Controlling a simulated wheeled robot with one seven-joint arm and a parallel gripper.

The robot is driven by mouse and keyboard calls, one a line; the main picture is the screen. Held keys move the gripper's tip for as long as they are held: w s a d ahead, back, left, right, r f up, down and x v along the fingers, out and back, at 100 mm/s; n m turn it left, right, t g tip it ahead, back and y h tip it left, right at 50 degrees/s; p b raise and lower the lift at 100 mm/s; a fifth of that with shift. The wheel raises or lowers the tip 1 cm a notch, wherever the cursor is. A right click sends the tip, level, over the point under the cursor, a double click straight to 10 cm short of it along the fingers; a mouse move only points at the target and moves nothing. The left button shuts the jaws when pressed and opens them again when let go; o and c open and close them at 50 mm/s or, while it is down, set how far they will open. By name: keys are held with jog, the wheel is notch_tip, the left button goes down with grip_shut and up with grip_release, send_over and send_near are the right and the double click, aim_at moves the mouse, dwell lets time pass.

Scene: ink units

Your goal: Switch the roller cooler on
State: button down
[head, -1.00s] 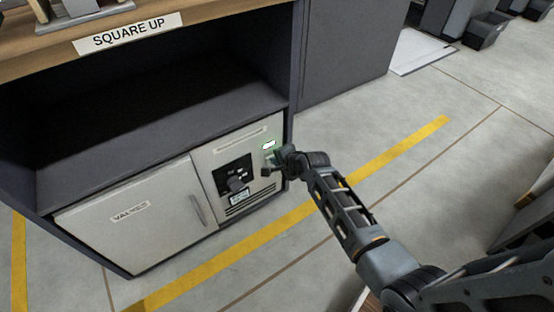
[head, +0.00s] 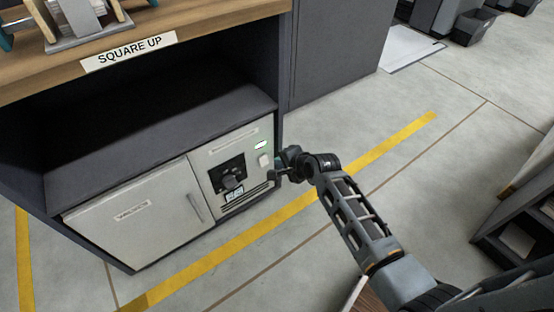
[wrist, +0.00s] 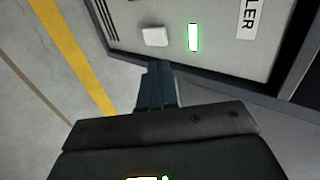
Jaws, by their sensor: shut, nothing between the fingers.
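The roller cooler panel (head: 217,155) is a pale front at the right end of the low cabinet. It carries a black plate with a dark rotary knob (head: 231,180), a white rocker or button (head: 264,161) and a green lit lamp (head: 260,146). In the wrist view the white button (wrist: 154,36) and the glowing green lamp (wrist: 194,37) sit side by side near a label ending in "LLER". My gripper (head: 277,174) is shut and empty, just right of the panel. Its fingertips (wrist: 158,68) point at the button with a small gap showing.
A pale door (head: 137,213) with a handle is left of the panel. A wooden bench top (head: 105,50) labelled "SQUARE UP" is above. Yellow floor tape (head: 385,145) runs past the cabinet.

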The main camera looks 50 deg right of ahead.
jog(key=r, duration=0.1)
jog(key=s+r, duration=0.1)
jog(key=s+r+p, duration=0.1)
jog(key=shift+a, duration=0.25)
dwell(0.4)
jog(key=s+a+r+n+t, duration=0.2)
jog(key=s+a+r+n, duration=0.3)
jog(key=s+a, duration=0.4)
jog(key=s+a+r+n+t, duration=0.1)
jog(key=s+a+r+n, duration=0.2)
jog(key=s+a+n, duration=0.65)
jog(key=s+a+r+n+t+y, duration=0.25)
jog(key=s+r+n, duration=0.45)
jog(key=s+r, duration=0.8)
notch_tip(320, 180, up, 20)
jog(key=w+p, duration=0.2)
jog(key=p, duration=1.6)
jog(key=shift+a+r+p, duration=0.2)
jog(key=shift+a+p, duration=0.15)
